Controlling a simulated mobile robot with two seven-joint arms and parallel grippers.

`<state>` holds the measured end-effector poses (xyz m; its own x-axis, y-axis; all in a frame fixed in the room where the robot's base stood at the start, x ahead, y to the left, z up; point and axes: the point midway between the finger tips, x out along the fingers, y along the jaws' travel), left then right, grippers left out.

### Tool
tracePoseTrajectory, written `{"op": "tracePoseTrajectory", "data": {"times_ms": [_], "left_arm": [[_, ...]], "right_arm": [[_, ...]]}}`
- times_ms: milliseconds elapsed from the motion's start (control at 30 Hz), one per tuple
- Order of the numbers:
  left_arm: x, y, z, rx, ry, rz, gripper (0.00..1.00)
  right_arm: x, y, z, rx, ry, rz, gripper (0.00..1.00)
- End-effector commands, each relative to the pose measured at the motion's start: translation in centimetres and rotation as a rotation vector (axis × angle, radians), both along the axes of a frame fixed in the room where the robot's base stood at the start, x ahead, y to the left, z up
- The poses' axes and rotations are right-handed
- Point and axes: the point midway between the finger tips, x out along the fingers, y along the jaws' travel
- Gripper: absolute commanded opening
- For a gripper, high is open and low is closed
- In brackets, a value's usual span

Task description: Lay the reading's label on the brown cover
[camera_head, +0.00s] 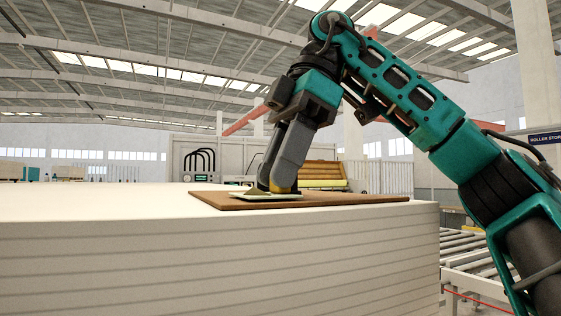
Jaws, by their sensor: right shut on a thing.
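The brown cover (340,198) lies flat on top of a tall stack of white boards (110,213). A thin pale label with a greenish edge (266,197) is at the cover's left part, flat and low over it. I cannot tell whether it touches the cover. My right gripper (277,188) points down from the upper right, its grey fingers shut on the label. The fingertips hide part of the label, and a small yellowish patch shows between them. My left gripper is not in view.
A roller conveyor (475,250) runs at the right, beyond the stack's edge. The stack's top left of the cover is bare.

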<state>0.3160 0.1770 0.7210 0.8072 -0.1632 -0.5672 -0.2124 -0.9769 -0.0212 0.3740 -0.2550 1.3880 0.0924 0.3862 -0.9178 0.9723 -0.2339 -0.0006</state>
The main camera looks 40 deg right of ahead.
Motion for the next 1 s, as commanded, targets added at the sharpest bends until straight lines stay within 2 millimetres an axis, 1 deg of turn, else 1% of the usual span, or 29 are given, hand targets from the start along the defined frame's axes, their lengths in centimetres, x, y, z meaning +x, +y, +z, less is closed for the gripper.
{"op": "tracePoseTrajectory", "data": {"times_ms": [167, 200, 500, 767, 867, 1000], "left_arm": [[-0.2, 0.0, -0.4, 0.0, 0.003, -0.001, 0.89], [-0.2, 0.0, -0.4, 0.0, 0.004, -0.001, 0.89], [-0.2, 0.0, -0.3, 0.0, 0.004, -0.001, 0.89], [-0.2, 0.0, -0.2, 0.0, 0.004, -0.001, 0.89], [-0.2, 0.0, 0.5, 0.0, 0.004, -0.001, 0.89], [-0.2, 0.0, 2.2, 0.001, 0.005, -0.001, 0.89]], "right_arm": [[0.0, 0.0, -0.3, 0.0, 0.0, 0.0, 0.06], [0.0, 0.0, -0.3, 0.0, 0.0, 0.0, 0.36], [0.0, 0.0, -0.3, 0.0, 0.0, 0.0, 0.65], [0.0, 0.0, -0.1, 0.0, 0.0, 0.0, 0.65], [-0.1, -0.2, 0.6, 0.0, -0.001, 0.0, 0.65], [-0.2, -1.0, 2.6, 0.001, -0.002, -0.003, 0.65]]}}
